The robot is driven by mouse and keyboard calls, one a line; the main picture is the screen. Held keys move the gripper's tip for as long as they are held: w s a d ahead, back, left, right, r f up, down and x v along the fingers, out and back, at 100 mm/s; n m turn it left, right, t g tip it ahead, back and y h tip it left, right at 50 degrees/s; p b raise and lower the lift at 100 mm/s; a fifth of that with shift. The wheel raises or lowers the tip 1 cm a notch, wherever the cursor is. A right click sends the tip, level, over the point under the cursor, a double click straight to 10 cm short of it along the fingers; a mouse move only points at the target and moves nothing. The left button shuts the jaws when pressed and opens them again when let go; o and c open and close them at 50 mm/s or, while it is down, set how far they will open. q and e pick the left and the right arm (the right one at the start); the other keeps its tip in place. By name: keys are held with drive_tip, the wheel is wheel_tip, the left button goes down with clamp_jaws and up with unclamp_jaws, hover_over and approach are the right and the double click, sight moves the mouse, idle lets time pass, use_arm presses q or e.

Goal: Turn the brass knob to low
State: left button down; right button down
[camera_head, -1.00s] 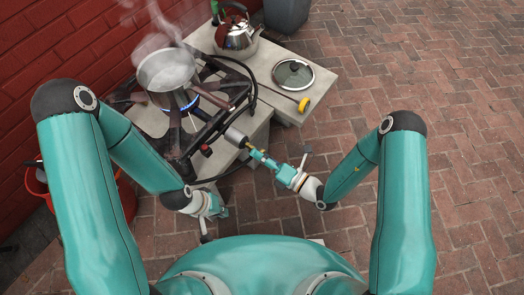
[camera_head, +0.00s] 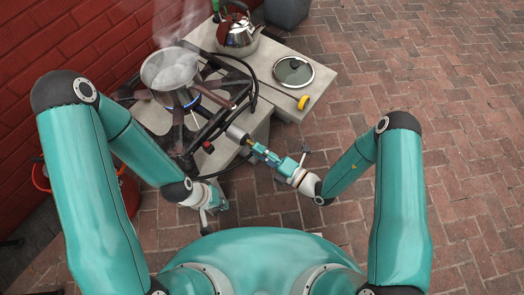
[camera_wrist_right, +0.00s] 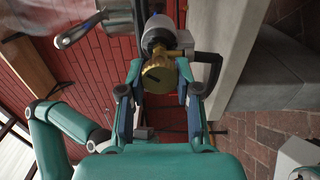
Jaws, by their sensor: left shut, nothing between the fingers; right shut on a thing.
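The brass knob (camera_wrist_right: 158,76) sits between the fingers of my right gripper (camera_wrist_right: 160,84) in the right wrist view, its face with a dark mark turned to the camera. In the head view my right gripper (camera_head: 256,152) is shut on the knob at the stove's front, below a grey cylinder (camera_head: 236,133). A blue flame (camera_head: 191,105) shows small under the steaming pot (camera_head: 168,68). My left gripper (camera_head: 208,218) is shut and empty, low in front of the stove and apart from it.
The burner stand (camera_head: 222,122) with its black hose is on a pale slab. A red rim shows at the left. The brick paving at right is clear.

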drive_tip(key=shift+f, duration=0.15)
drive_tip(key=c, duration=0.8)
unclamp_jaws()
drive_tip(key=shift+d, duration=0.1)
drive_tip(key=v, duration=1.2)
